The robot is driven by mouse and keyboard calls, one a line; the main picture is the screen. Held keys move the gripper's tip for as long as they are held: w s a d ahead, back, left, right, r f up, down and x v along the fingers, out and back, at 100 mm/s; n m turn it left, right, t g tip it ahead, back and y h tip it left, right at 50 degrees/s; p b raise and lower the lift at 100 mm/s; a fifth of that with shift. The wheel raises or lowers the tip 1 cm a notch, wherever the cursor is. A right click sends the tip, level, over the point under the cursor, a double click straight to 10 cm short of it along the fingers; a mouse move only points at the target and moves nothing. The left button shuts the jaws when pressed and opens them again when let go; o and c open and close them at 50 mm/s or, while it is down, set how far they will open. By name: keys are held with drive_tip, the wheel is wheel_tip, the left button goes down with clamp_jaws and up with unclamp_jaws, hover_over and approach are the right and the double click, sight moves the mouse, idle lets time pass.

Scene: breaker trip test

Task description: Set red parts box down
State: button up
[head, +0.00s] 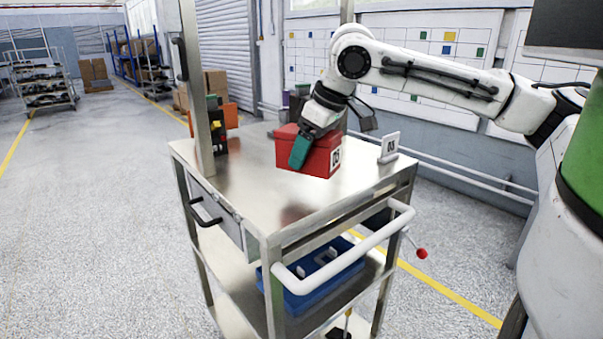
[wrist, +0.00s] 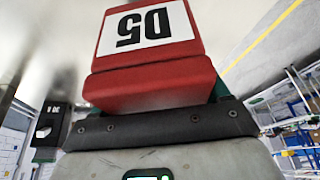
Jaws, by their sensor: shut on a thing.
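The red parts box (head: 322,158) has a white label on its side, and the label reads D5 upside down in the wrist view (wrist: 150,80). My gripper (head: 308,148) is shut on the box from above. One teal finger shows on the box's near side; the other finger is hidden behind it. The box is over the metal top of the cart (head: 240,190). A faint red reflection lies on the top below it, apart from the box, so the box appears held a little above the surface.
A small white numbered sign (head: 390,147) stands on the cart top, right of the box. An upright post (head: 197,90) and dark and orange items (head: 218,130) are at the left rear. The front left of the top is clear. A blue bin (head: 318,270) sits below.

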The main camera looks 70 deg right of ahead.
drive_tip(key=shift+w+d+f, duration=0.2)
drive_tip(key=shift+w+f, duration=0.35)
drive_tip(key=x, duration=0.3)
drive_tip(key=shift+s+d+f+b, duration=0.1)
drive_tip(key=shift+s+f+b, duration=0.1)
drive_tip(key=shift+b, duration=0.2)
drive_tip(key=shift+f, duration=0.4)
drive_tip(key=shift+f, duration=0.15)
drive_tip(key=o, duration=1.3)
drive_tip(key=p+v, duration=0.2)
drive_tip(key=v, duration=1)
